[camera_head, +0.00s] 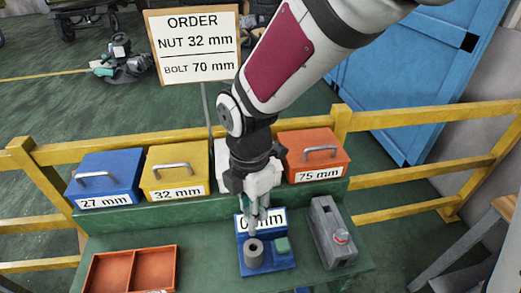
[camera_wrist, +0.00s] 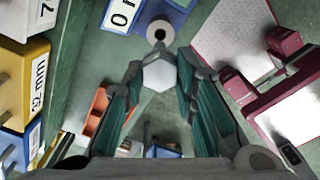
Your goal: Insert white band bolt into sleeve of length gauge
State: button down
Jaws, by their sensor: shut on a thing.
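The length gauge (camera_head: 280,262) is a blue block on the green bench, with a "0 mm" display partly covered by my gripper. Its grey sleeve (camera_head: 254,258) is an upright cylinder with a dark hole on top. In the wrist view the sleeve (camera_wrist: 160,27) shows just above the fingertips. My gripper (camera_head: 258,207) points down above the gauge, close over the sleeve. In the wrist view its fingers are shut on the pale hexagonal head of a bolt (camera_wrist: 158,76). The shank and any white band are not discernible. The bolt appears apart from the sleeve.
A blue 27 mm box (camera_head: 105,178), yellow 32 mm box (camera_head: 176,172) and orange 75 mm box (camera_head: 313,155) line the back shelf. A grey device (camera_head: 328,232) stands right of the gauge. A divided orange tray (camera_head: 132,251) lies left. A sign (camera_head: 195,45) reads bolt 70 mm.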

jog(key=b, duration=0.3)
send_near(253, 241)
jog(key=shift+s+d+r, duration=0.1)
jog(key=shift+s+r, duration=0.6)
jog(key=shift+s, duration=0.2)
jog(key=shift+p, duration=0.3)
dwell(0.9)
jog(key=shift+f+b, duration=2.5)
jog(key=shift+f, duration=1.45)
jog(key=c, duration=1.2)
grip_release()
jog(key=shift+r, duration=0.1)
notch_tip(253, 241, up, 12)
jog(key=shift+f, duration=0.1)
